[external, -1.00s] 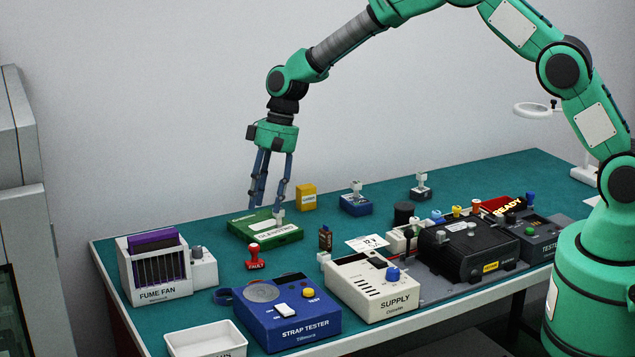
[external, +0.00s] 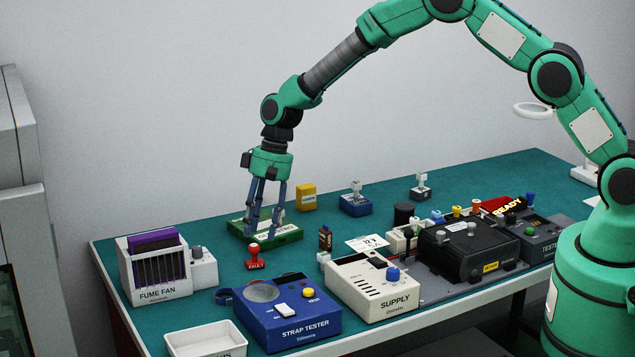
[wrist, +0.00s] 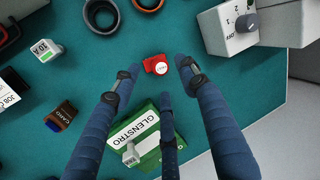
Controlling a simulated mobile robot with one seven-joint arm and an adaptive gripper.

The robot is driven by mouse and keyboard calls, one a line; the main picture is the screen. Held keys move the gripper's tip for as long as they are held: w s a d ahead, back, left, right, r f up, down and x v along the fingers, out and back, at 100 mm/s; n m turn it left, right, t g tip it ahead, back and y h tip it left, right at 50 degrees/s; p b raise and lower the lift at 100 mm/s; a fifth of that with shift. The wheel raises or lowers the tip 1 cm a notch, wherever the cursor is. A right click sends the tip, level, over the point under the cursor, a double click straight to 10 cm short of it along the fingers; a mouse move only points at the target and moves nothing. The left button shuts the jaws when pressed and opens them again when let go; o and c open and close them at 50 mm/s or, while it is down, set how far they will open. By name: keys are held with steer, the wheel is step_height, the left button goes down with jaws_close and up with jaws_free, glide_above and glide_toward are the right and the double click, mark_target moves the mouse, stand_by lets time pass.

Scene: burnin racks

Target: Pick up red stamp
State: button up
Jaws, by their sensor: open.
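The red stamp (external: 254,256) stands upright on the green table, in front of the green GLENSTRO box. It has a round knob and a base marked FAULT. In the wrist view the stamp (wrist: 157,65) shows from above, just beyond the fingers and between the two outer ones. My gripper (external: 262,232) is open and empty, its blue fingers pointing down over the green box (external: 287,236), behind and above the stamp. In the wrist view my gripper (wrist: 155,75) shows its fingers spread, apart from the stamp.
The blue strap tester (external: 290,318) stands in front of the stamp, and the fume fan (external: 160,290) to its left. A small dark card holder (external: 325,238) and the white supply (external: 375,290) stand to its right. Bare table surrounds the stamp.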

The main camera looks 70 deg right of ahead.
mark_target(255, 245)
steer(key=shift+x, duration=2.5)
steer(key=shift+d, duration=0.15)
jaws_close()
